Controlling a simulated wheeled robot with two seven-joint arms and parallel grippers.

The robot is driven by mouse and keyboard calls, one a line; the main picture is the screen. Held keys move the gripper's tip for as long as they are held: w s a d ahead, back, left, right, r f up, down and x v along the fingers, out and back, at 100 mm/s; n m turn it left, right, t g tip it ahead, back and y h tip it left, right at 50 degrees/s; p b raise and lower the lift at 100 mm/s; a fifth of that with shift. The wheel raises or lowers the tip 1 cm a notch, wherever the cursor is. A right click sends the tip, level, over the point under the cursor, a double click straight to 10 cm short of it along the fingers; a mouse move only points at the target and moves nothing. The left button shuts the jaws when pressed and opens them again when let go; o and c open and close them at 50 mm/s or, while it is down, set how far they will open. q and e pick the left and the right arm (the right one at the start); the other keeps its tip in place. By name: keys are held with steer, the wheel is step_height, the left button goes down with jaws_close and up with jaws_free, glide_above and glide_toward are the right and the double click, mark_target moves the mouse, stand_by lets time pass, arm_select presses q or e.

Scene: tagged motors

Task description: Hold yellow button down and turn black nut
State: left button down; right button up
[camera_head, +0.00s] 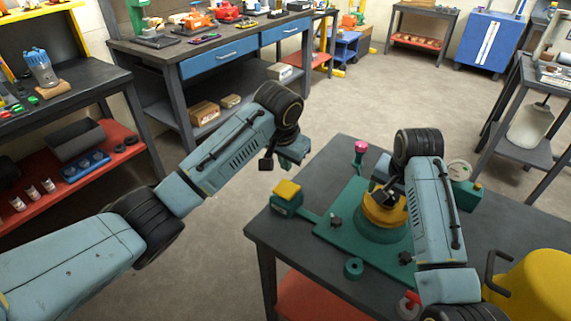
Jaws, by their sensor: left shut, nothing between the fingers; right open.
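The yellow button (287,189) sits on a small green box at the table's left corner. A green plate (345,238) beside it carries a round green mount with a yellow ring (384,212). Dark parts show on top of the ring; I cannot clearly separate the black nut from my gripper there. My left gripper (266,163) is shut and empty, in the air up and left of the button, apart from it. My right gripper (386,196) is open at the top of the yellow ring; its arm hides part of the mount, and contact cannot be told.
A large yellow container (541,286) is at the lower right. Floor is free between this table and the blue-drawer bench (218,60).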

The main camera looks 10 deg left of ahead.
step_height(320, 180, up, 8)
steer(key=p, duration=1)
steer(key=shift+r, duration=0.1)
arm_select(q)
step_height(320, 180, up, 10)
steer(key=shift+r, duration=0.15)
